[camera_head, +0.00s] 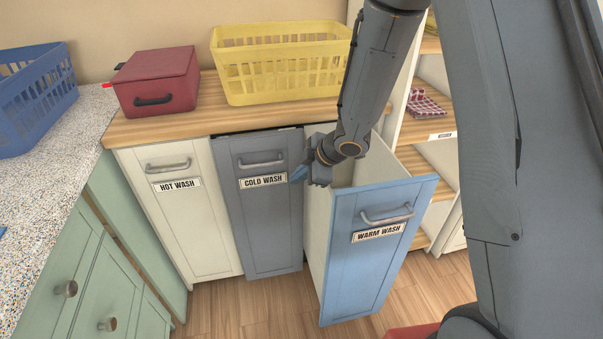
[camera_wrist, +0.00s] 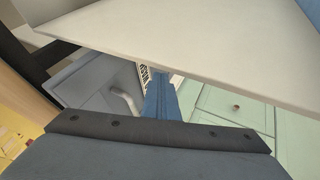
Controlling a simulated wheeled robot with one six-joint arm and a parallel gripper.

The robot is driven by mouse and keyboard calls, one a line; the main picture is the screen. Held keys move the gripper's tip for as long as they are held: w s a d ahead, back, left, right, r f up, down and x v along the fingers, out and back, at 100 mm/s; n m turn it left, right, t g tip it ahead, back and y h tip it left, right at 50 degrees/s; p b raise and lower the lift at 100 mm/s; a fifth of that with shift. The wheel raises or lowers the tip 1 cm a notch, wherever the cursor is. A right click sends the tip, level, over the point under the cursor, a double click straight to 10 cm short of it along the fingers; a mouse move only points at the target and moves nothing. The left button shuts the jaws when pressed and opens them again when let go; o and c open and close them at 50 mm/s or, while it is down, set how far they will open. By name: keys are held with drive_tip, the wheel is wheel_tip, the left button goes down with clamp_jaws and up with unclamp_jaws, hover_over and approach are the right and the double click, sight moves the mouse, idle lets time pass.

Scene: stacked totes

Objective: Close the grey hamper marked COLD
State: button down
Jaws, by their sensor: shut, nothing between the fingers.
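The grey hamper front (camera_head: 266,215) marked COLD WASH sits between the white and blue hampers, its bar handle (camera_head: 261,160) above its label. It looks almost flush with the white front, with a thin dark strip along its top edge; I cannot tell whether it is fully shut. My gripper (camera_head: 299,173) is shut and empty, its blue fingers near the right end of the grey front's label. I cannot tell if they touch it. In the wrist view, the fingers (camera_wrist: 161,98) point toward the grey front (camera_wrist: 90,85), beside its handle (camera_wrist: 124,101) and partly visible label.
The blue WARM WASH hamper (camera_head: 347,275) stands pulled out at right, its pale side panel (camera_wrist: 200,45) close by my gripper. The white HOT WASH hamper (camera_head: 190,235) is at left. A yellow basket (camera_head: 235,82) and red box (camera_head: 155,82) stand on the wooden top.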

drive_tip(key=w+a+f, duration=0.2)
drive_tip(key=w, duration=0.1)
drive_tip(key=w+a+f+p, duration=0.1)
drive_tip(key=w+f, duration=0.1)
drive_tip(key=shift+w, duration=0.55)
